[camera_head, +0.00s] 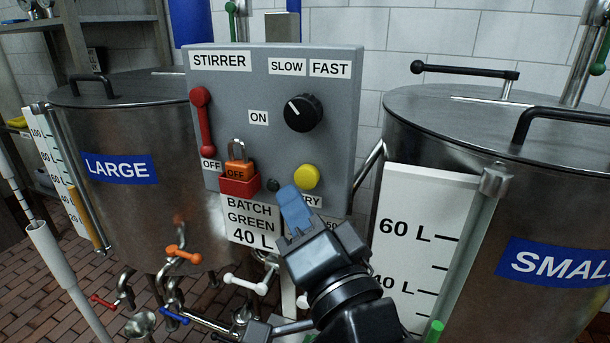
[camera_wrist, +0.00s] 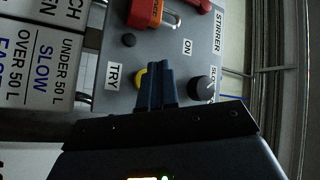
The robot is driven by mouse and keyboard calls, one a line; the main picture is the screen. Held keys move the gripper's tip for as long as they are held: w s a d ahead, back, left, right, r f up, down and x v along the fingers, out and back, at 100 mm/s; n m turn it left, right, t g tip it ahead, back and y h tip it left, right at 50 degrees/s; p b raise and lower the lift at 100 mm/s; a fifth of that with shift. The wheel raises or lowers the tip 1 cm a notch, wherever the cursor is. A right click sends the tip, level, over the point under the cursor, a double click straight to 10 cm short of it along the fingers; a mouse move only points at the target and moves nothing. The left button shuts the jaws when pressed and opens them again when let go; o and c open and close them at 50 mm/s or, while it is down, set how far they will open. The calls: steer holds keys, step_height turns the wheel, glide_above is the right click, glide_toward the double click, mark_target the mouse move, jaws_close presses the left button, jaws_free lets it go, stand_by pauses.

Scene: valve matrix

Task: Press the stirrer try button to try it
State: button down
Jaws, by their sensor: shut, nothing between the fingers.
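The stirrer panel (camera_head: 232,120) is a grey box between two steel tanks. Its yellow try button (camera_head: 307,177) sits low on the right, above a partly covered TRY label. In the wrist view the yellow button (camera_wrist: 140,78) is partly hidden behind my fingers. My gripper (camera_head: 293,203) is shut and empty, its blue fingertips just below the button in the head view. The wrist view also shows the closed fingers (camera_wrist: 157,75) pointing at the panel. I cannot tell whether they touch it.
A black SLOW/FAST knob (camera_head: 303,112) is above the button. The large tank (camera_head: 120,200) stands left, the small tank (camera_head: 500,210) right. Coloured valve handles (camera_head: 183,255) are below.

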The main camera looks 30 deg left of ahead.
steer(key=s, duration=0.3)
steer(key=shift+s+d+p, duration=0.15)
steer(key=shift+d+p, duration=0.2)
steer(key=shift+d, duration=0.05)
stand_by(0.5)
steer(key=s+d+f+m+t+h, duration=0.25)
steer(key=d+f+h, duration=0.25)
steer(key=d+f, duration=0.5)
steer(key=s+d+f+m+t+h, duration=0.2)
steer(key=s+d+f+t+h, duration=0.25)
steer(key=d, duration=0.95)
steer(key=s+d+f+n+g+h, duration=0.2)
steer(key=s+d+h, duration=0.6)
steer(key=s+d, duration=1)
steer(key=shift+s+f+n+g, duration=0.15)
steer(key=shift+s+n+g, duration=0.55)
steer(key=shift+n, duration=0.55)
steer(key=shift+a, duration=0.15)
